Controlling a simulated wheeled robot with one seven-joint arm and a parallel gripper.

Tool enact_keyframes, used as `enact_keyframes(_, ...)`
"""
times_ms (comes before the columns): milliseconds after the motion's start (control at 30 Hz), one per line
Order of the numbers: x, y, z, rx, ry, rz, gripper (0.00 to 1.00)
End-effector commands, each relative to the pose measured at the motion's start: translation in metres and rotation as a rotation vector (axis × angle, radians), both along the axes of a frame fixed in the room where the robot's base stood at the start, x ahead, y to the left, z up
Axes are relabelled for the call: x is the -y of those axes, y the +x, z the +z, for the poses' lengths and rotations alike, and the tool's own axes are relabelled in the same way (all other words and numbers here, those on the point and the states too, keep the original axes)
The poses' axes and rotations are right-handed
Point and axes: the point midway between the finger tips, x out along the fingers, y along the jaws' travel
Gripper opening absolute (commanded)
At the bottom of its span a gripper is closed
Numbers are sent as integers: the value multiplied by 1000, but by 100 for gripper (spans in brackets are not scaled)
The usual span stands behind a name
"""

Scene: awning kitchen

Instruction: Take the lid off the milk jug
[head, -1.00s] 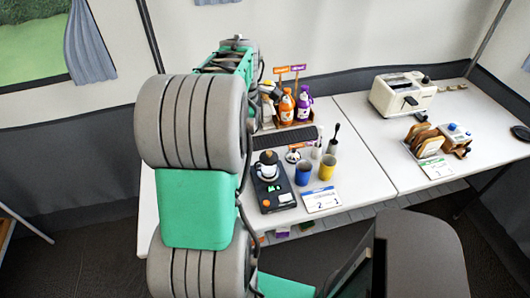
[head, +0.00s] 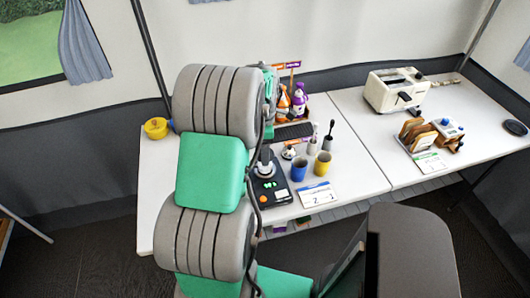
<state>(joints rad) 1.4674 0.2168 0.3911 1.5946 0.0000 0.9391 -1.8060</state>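A black scale (head: 268,192) with a lit green display and an orange button lies on the left table. On its far end, where the white milk jug with its dark-knobbed lid showed earlier, a small grey shape (head: 265,163) now stands beside my arm. I cannot tell how much of it is the jug and how much my gripper. My arm's thick links cover the area left of the scale. My gripper's fingers cannot be made out, nor whether they hold the lid.
A blue cup (head: 299,170) and a yellow cup (head: 322,164) stand right of the scale, with a card (head: 318,195) in front. Bottles (head: 299,103) stand behind. A yellow pot (head: 156,128) sits at the left. A toaster (head: 396,90) and toast rack (head: 416,134) are on the right table.

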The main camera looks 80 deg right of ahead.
Motion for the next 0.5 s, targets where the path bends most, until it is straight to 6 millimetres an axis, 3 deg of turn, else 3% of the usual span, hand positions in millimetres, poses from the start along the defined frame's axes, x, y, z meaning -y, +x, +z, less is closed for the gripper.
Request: enact_keyframes(500, 0, 0, 0, 0, 0, 0, 32)
